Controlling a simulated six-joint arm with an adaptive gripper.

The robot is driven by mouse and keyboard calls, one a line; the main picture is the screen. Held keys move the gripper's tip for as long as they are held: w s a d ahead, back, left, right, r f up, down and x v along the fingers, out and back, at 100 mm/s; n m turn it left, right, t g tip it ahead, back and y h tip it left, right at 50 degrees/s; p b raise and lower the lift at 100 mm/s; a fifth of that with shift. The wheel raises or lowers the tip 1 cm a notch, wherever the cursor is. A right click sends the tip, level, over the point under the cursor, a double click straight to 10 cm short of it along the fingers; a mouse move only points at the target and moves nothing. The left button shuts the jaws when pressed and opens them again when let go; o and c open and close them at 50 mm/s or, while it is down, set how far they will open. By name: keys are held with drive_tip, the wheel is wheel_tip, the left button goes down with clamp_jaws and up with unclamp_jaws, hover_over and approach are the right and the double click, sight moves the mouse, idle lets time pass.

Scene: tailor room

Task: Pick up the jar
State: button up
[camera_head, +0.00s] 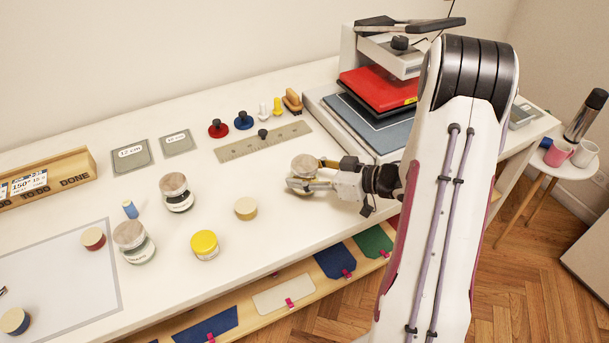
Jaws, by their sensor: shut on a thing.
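My gripper (312,184) comes in from the right and is shut on a jar with a round wooden lid (304,165). The fingers go around its body and hide most of it. I cannot tell whether the jar rests on the white table or is lifted a little. Two similar glass jars with wooden lids stand upright to the left: one jar (180,200) and another jar (140,252) nearer the front. A small pot with a yellow lid (205,248) and a low pot with a pale lid (245,208) stand between them and my gripper.
A heat press (381,92) stands behind my gripper at the right. A metal ruler (240,147) and several knobbed weights lie at the back. A wooden tray (85,160) and a pale mat (60,290) are at left. Coloured cards hang below the front edge.

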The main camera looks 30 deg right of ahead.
drive_tip(key=shift+r, duration=4.55)
drive_tip(key=shift+w, duration=0.1)
drive_tip(key=w+a+r, duration=0.1)
drive_tip(key=w+a, duration=0.8)
drive_tip(key=a, duration=0.5)
drive_tip(key=w+a+r, duration=0.1)
drive_tip(key=w+a, duration=0.8)
drive_tip(key=a, duration=0.5)
drive_tip(key=s+a, duration=0.3)
drive_tip(key=a, duration=0.9)
drive_tip(key=s+a+f+n+g+y, duration=0.1)
drive_tip(key=s+a, duration=0.3)
drive_tip(key=a, duration=0.8)
drive_tip(key=s+a+n+y, duration=0.1)
drive_tip(key=s+a, duration=0.2)
drive_tip(key=a, duration=1)
drive_tip(key=shift+s+f+g, duration=0.3)
drive_tip(key=shift+s, duration=0.05)
drive_tip(key=shift+f, duration=0.15)
